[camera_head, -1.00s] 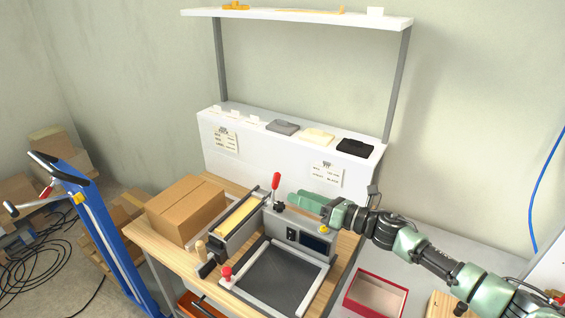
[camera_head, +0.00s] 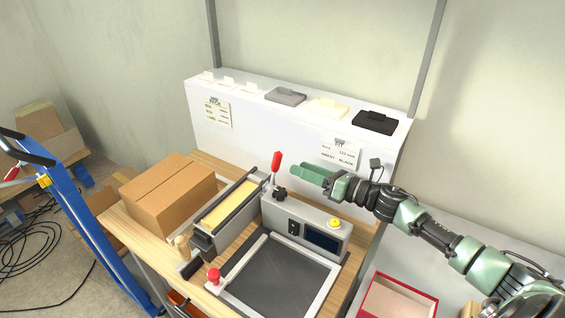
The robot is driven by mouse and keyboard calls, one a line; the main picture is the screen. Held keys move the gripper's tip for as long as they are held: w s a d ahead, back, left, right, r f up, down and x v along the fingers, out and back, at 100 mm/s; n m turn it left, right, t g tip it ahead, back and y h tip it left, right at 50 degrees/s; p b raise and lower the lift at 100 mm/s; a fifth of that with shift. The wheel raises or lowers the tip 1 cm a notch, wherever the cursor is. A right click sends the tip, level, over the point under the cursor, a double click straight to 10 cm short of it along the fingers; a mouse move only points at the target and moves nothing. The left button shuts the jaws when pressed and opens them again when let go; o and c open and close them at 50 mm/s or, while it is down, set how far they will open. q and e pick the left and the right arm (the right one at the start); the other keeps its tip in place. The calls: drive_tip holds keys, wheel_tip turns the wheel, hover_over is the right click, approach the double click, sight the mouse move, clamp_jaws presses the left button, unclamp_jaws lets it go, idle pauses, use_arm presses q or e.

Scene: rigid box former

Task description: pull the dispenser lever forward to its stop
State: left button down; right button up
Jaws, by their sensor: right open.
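The dispenser lever (camera_head: 276,163) has a red handle on a thin stem and stands nearly upright at the back left of the grey machine (camera_head: 309,231). My right gripper (camera_head: 308,173) is open and empty. It is to the right of the red handle, at about its height in the picture, with its green fingers pointing left toward it and a gap between. My left gripper is not in view.
A cardboard box (camera_head: 169,192) stands left of the dispenser trough (camera_head: 225,206). A red knob (camera_head: 213,275) is at the front left of the dark plate (camera_head: 283,275). A red open box (camera_head: 398,299) is at the lower right. A white shelf unit (camera_head: 268,135) stands behind.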

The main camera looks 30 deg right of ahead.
sight(275, 170)
drive_tip(key=p+x, duration=0.2)
drive_tip(key=x, duration=0.5)
drive_tip(key=shift+a, duration=0.15)
drive_tip(key=shift+r, duration=0.15)
drive_tip(key=c, duration=0.9)
clamp_jaws()
